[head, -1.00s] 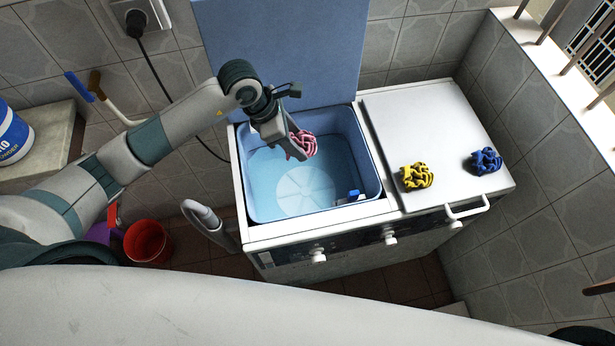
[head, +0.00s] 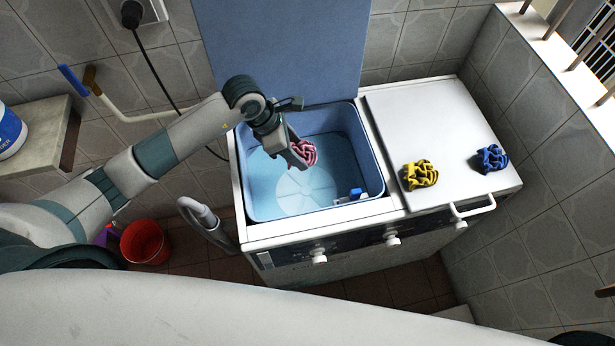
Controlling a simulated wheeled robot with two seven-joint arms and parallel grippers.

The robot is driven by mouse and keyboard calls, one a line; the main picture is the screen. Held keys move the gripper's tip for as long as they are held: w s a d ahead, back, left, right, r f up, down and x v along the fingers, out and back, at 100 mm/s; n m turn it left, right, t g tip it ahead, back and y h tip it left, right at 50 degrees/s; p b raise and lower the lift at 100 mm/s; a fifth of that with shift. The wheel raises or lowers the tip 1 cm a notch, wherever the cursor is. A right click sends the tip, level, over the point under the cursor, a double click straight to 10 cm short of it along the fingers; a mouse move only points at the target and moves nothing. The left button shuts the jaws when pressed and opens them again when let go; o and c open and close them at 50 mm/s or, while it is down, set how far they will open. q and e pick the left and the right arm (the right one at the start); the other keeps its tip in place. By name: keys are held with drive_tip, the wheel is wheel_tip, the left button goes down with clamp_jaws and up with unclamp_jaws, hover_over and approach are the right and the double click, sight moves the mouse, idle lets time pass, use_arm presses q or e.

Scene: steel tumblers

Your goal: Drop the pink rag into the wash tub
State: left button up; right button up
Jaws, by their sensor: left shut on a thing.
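The pink rag (head: 304,152) is a crumpled bundle at the tip of my left gripper (head: 297,158). The gripper is shut on it and holds it over the wash tub, near the tub's upper middle in the head view. The wash tub (head: 254,205) is a light blue open basin set in the left half of a white washing machine. Its blue lid (head: 285,50) stands raised behind it. How high the rag hangs above the tub's bottom I cannot tell. My right gripper is not clearly in view.
A yellow rag (head: 420,174) and a blue rag (head: 491,158) lie on the machine's closed white right cover (head: 440,120). A small blue and white part (head: 355,194) sits in the tub's front right corner. A red bucket (head: 146,243) and a grey hose (head: 200,213) are at the left.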

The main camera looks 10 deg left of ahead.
use_arm(q)
drive_tip(key=o, duration=1.1)
drive_tip(key=b+v, duration=0.4)
drive_tip(key=v, duration=1.3)
drive_tip(key=shift+r, duration=0.15)
use_arm(e)
drive_tip(key=w+a+f+t, duration=0.2)
drive_tip(key=w, duration=0.5)
drive_tip(key=shift+a+f+y, duration=0.2)
drive_tip(key=shift+a+y, duration=0.1)
use_arm(q)
drive_tip(key=shift+a, duration=0.15)
use_arm(e)
drive_tip(key=shift+s, duration=0.1)
drive_tip(key=shift+s, duration=0.1)
